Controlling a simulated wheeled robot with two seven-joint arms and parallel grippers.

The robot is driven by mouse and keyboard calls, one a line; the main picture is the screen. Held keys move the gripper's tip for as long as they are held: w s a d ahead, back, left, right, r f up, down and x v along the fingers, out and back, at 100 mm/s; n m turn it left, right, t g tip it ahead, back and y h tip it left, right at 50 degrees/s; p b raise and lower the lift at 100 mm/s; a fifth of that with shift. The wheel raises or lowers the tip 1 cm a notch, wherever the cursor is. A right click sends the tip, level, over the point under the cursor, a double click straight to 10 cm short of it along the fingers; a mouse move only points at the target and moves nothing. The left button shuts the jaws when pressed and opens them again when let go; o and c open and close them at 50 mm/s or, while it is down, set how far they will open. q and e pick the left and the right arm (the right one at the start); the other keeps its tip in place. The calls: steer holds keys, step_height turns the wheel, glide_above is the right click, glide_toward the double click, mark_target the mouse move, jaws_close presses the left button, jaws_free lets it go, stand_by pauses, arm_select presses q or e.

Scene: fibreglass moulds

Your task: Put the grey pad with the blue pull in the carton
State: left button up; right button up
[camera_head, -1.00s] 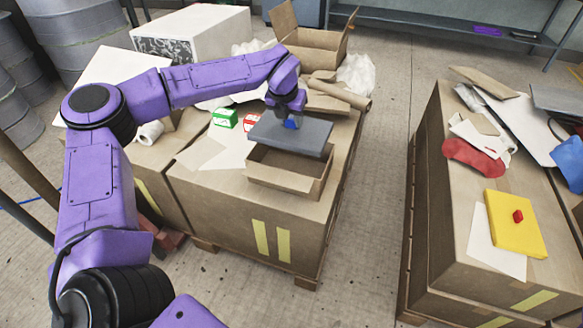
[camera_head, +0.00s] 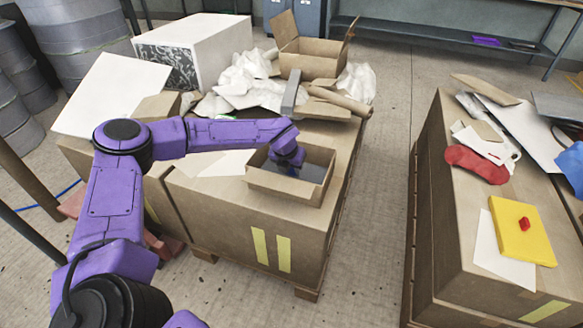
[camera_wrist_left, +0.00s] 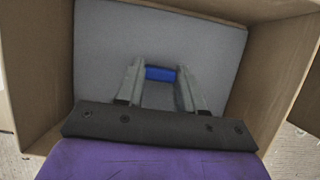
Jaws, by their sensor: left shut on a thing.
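The grey pad (camera_head: 318,172) is down inside the open carton (camera_head: 283,191) on the near crate. In the left wrist view the pad (camera_wrist_left: 105,50) lies between the carton's brown walls (camera_wrist_left: 262,70), looking roughly flat. Its blue pull (camera_wrist_left: 161,74) stands between the fingers of my left gripper (camera_wrist_left: 160,84), which is shut on it. In the head view my left gripper (camera_head: 290,160) reaches down into the carton and hides the pull and much of the pad. Whether the pad touches the carton floor I cannot tell. My right gripper is not in view.
Behind the carton lie crumpled white sheeting (camera_head: 245,82), a grey block (camera_head: 290,95), a cardboard tube (camera_head: 340,99) and another open carton (camera_head: 310,60). On the right-hand crate are a yellow pad with a red pull (camera_head: 520,235) and a red piece (camera_head: 474,164).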

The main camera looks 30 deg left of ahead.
arm_select(q)
steer(key=o, duration=1)
steer(key=shift+o, duration=0.2)
steer(key=shift+r, duration=0.35)
steer(key=p+v, duration=0.2)
steer(key=v, duration=0.9)
steer(key=shift+s+r, duration=0.2)
